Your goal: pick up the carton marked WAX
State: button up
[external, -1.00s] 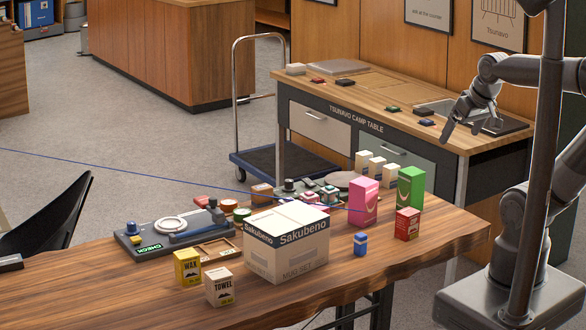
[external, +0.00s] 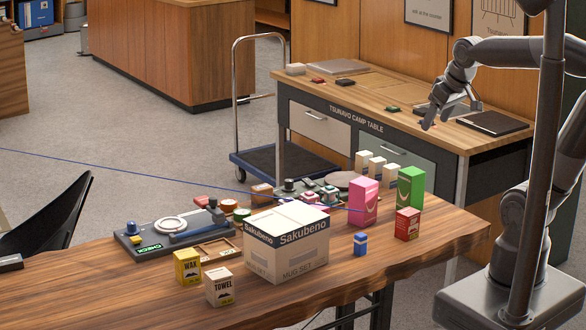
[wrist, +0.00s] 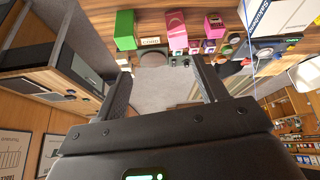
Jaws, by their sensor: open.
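The yellow carton marked WAX (external: 187,267) stands upright on the wooden table (external: 130,297), left of the white TOWEL carton (external: 219,286). My gripper (external: 433,118) is high at the right, in front of the camp table's top and far from the WAX carton. In the wrist view my gripper (wrist: 162,85) has its two fingers well apart with nothing between them. I cannot make out the WAX carton in the wrist view.
A large Sakubeno box (external: 287,243) stands right of the TOWEL carton. Pink (external: 363,202), green (external: 411,188) and red (external: 407,224) cartons stand at the table's right end. A grey device (external: 174,232) lies behind the WAX carton.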

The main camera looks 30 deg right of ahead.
jog(key=w+a+r+n+g+y, duration=0.1)
jog(key=w+a+n, duration=0.4)
jog(key=w+a, duration=0.75)
jog(key=n+g+y, duration=0.3)
jog(key=n+g, duration=0.1)
jog(key=n, duration=0.6)
send_near(189, 252)
notch_tip(189, 252, down, 2)
jog(key=x, duration=0.4)
jog(key=shift+w+a+f, duration=0.2)
jog(key=shift+f, duration=0.15)
jog(key=shift+s+a+x, duration=0.1)
jog(key=shift+a+x, duration=0.1)
jog(key=shift+x, duration=1.15)
jog(key=shift+s+a+x, duration=0.15)
jog(key=shift+x, duration=1.2)
jog(key=shift+r, duration=0.1)
jog(key=shift+c, duration=0.4)
jog(key=c, duration=1.1)
